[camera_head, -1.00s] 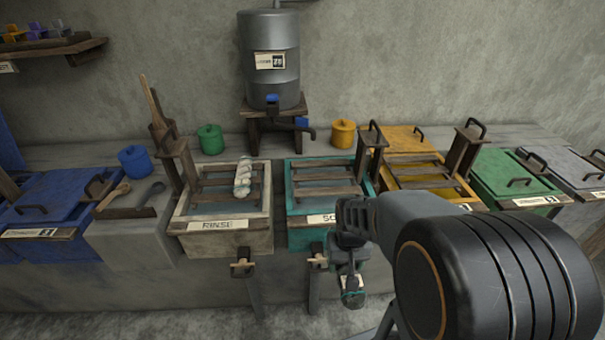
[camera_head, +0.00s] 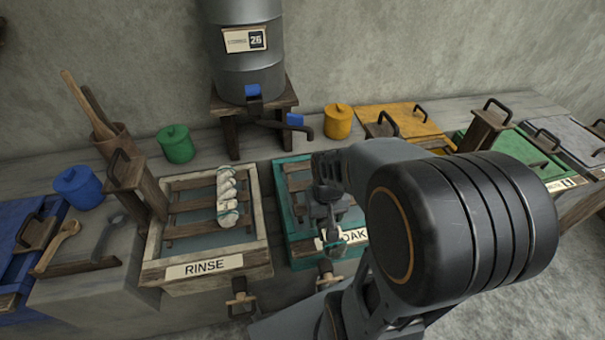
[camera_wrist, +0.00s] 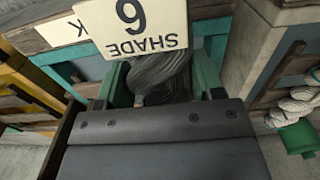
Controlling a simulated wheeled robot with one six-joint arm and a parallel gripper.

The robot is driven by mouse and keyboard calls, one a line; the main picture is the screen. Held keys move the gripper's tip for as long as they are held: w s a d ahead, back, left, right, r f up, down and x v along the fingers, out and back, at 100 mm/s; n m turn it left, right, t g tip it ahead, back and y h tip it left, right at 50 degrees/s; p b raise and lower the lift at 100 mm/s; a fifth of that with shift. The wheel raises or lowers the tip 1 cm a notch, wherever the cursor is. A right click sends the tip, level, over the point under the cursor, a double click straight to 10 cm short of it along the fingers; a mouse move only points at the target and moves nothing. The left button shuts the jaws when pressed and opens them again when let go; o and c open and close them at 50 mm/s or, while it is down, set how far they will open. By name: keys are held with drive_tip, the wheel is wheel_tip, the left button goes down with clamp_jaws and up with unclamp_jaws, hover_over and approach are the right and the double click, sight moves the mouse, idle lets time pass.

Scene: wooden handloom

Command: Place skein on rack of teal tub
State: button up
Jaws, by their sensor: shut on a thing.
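My gripper (camera_wrist: 160,84) is shut on a dark grey skein (camera_wrist: 166,72), seen between its green-sided fingers in the wrist view. A white tag reading SHADE 6 (camera_wrist: 135,22) shows upside down beside the skein. In the head view my gripper (camera_head: 330,215) is in front of the teal tub (camera_head: 303,250), overlapping its right part and its partly covered SOAK label. The tub's wooden rack slats (camera_head: 297,186) show at its left; the rest is hidden by my arm. I cannot tell the skein's height above the rack.
The RINSE tub (camera_head: 205,283) stands left of the teal tub, with a white skein (camera_head: 228,203) on its rack. A metal tank (camera_head: 243,60) with a tap stands behind. Yellow (camera_head: 400,118) and green (camera_head: 515,150) tubs are to the right, with upright wooden posts nearby.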

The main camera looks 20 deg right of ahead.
drive_tip(key=w+d, duration=0.1)
drive_tip(key=w, duration=0.4)
drive_tip(key=w+d, duration=0.1)
drive_tip(key=w, duration=0.5)
drive_tip(key=w+d, duration=0.1)
drive_tip(key=w, duration=0.4)
drive_tip(key=shift+w+d+p, duration=0.1)
drive_tip(key=shift+w+p, duration=0.2)
drive_tip(key=shift+f, duration=1.75)
drive_tip(key=shift+f, duration=0.2)
drive_tip(key=o, duration=1.1)
drive_tip(key=shift+r, duration=0.1)
